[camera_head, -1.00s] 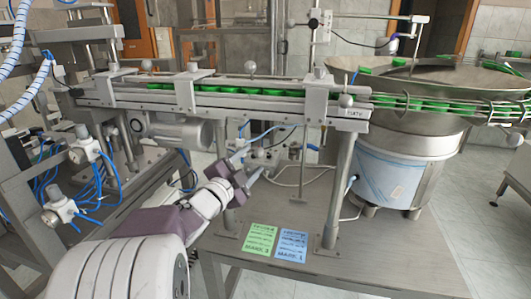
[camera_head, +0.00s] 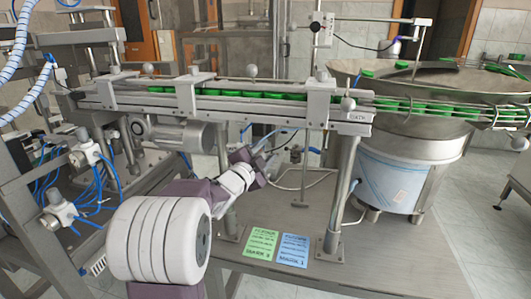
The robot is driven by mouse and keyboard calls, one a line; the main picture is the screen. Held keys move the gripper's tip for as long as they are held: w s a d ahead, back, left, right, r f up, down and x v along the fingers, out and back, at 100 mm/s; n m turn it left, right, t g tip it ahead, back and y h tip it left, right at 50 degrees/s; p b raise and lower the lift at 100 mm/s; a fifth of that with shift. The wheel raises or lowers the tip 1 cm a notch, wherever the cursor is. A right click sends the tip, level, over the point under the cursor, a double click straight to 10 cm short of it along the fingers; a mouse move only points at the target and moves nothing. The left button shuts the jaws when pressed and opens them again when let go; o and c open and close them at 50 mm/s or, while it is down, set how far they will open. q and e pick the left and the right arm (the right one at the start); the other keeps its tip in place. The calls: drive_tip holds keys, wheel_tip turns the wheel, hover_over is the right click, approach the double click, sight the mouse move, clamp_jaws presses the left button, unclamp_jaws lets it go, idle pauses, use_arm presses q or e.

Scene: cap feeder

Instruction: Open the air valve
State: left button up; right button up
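The air valve (camera_head: 296,154) appears to be the small grey fitting under the conveyor, with a blue tube on its right; its details are too small to read. My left gripper (camera_head: 274,149) reaches in under the conveyor from the lower left, with its fingers pointing toward the fitting. The fingers look apart, with nothing visible between them. The fingertips are just left of the fitting in the picture; I cannot tell whether they touch it. My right gripper is not in view.
The conveyor (camera_head: 240,104) with green caps runs above my gripper. A leg (camera_head: 343,190) stands to its right. Green (camera_head: 262,244) and blue (camera_head: 293,250) cards lie on the table (camera_head: 355,272). A steel bowl feeder (camera_head: 400,170) stands at the right. Blue hoses hang at the left.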

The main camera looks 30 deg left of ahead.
use_arm(q)
clamp_jaws()
idle(1.2)
